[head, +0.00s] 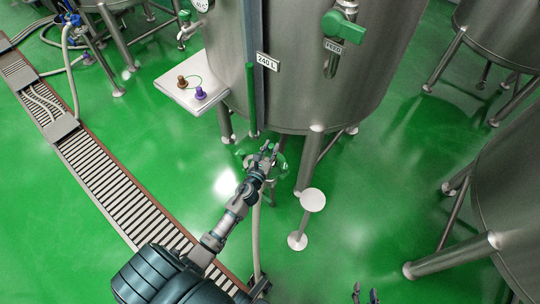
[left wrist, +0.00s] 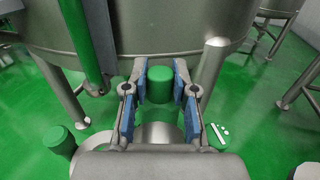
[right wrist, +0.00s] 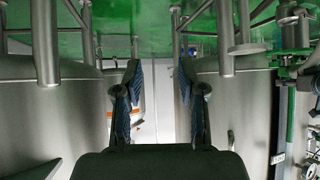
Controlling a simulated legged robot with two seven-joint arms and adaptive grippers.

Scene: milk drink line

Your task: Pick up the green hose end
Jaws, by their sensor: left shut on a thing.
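The green hose end (left wrist: 160,86) shows as a short green cylinder between the blue-padded fingers of my left gripper (left wrist: 162,80) in the left wrist view. The gripper is shut on it. In the head view my left gripper (head: 268,152) is below the front of the large steel tank, and its fingers largely hide the hose end. A pale hose (head: 257,240) hangs down under the gripper to the floor. My right gripper (head: 366,298) is at the bottom edge of the head view; in the right wrist view (right wrist: 161,75) it is open and empty.
The steel tank (head: 300,60) stands on legs just beyond the left gripper. A slatted floor drain (head: 100,175) runs along the left. A small shelf (head: 185,100) holds brown and purple pieces. Another green cylinder (left wrist: 60,140) is at lower left.

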